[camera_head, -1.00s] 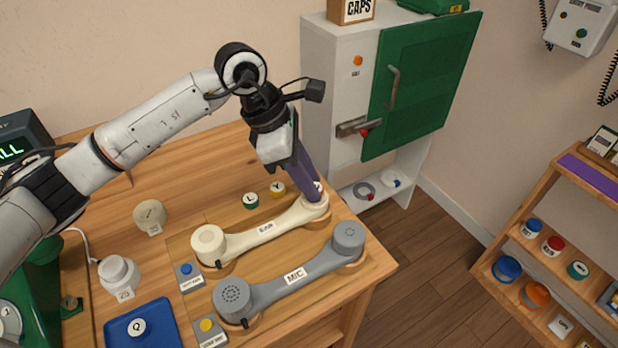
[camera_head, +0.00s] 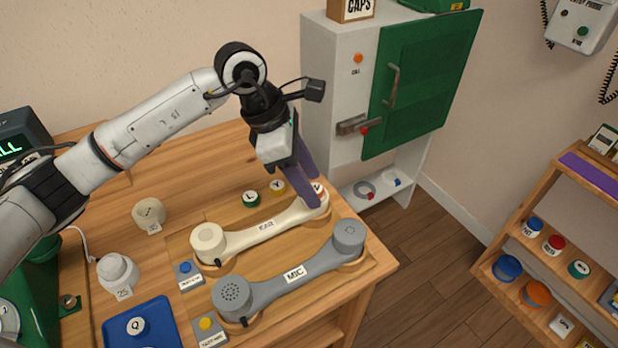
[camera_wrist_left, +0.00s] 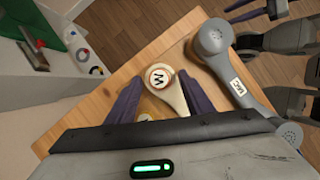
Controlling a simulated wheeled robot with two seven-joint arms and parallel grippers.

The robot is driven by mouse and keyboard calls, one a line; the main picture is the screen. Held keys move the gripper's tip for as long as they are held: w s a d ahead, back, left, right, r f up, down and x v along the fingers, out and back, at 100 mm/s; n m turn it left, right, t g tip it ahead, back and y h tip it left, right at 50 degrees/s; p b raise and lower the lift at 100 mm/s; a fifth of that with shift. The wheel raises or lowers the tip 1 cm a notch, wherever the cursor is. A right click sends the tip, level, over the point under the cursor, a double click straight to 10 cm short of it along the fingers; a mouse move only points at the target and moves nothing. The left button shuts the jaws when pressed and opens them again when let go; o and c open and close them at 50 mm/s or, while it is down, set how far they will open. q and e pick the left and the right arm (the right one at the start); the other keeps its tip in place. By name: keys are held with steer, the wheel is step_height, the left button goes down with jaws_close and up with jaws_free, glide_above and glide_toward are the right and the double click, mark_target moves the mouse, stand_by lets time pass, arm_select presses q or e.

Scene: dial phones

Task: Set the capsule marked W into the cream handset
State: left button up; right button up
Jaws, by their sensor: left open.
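The cream handset (camera_head: 262,229) marked EAR lies on the wooden table, left of the grey handset (camera_head: 290,276) marked MIC. The capsule marked W (camera_wrist_left: 158,79), a white cap with a red rim, sits at the far end of the cream handset. It also shows in the head view (camera_head: 318,187), partly hidden by a finger. My left gripper (camera_head: 314,193) is open, its purple fingers on either side of that end and apart from the cap in the left wrist view (camera_wrist_left: 159,86). Purple fingers at the top right of the wrist view look like my right gripper (camera_wrist_left: 245,10).
Capsules L (camera_head: 251,198) and Y (camera_head: 277,187) stand behind the cream handset. A blue tray (camera_head: 165,325) holds capsule Q (camera_head: 135,326). A white cabinet (camera_head: 338,95) with a green door stands behind the table. A wooden shelf (camera_head: 500,262) is at right.

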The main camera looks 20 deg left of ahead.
arm_select(q)
steer(key=v, duration=1)
steer(key=shift+b, duration=0.3)
steer(key=shift+s, duration=0.1)
